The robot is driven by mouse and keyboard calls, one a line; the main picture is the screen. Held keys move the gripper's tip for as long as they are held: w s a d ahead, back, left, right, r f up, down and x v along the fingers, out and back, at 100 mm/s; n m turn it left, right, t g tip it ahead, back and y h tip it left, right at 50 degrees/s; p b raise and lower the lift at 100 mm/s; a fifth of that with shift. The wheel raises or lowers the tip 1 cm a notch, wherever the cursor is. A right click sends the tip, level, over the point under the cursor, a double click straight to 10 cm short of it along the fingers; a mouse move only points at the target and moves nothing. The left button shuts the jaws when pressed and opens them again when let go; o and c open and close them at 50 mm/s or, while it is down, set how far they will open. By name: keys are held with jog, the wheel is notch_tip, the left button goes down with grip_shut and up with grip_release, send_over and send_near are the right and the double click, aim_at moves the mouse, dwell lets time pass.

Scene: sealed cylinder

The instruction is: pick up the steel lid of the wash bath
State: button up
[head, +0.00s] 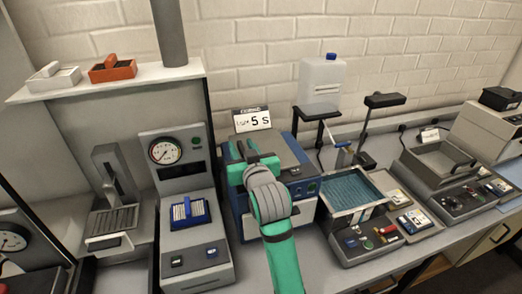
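My gripper (245,148), at the end of my teal and grey arm, is over a blue-bodied unit (236,195) in the middle of the bench. This unit has a flat grey metal top (283,151), which may be the steel lid; my arm covers much of it. A sign (252,120) reading "5 s" stands behind it; its smaller text is not clear. I cannot tell whether the gripper touches the top, or whether its fingers are apart. To the right, an open bath (380,197) with a steel rim shows blue inside.
A gauge unit (168,151) with a blue rack (190,213) stands close on the left. A shelf (130,80) holds white and orange trays. A plastic jug (321,84) stands behind, and another open grey bath (440,162) is at the right.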

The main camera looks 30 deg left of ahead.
jog(key=shift+s, duration=0.1)
grip_shut()
jog(key=shift+r, duration=0.45)
notch_tip(320, 180, up, 3)
jog(key=shift+f, duration=0.2)
jog(key=w+d+r, duration=0.2)
jog(key=d+r, duration=0.7)
jog(key=d, duration=0.5)
jog(key=shift+w+r, duration=0.2)
jog(key=shift+r, duration=0.05)
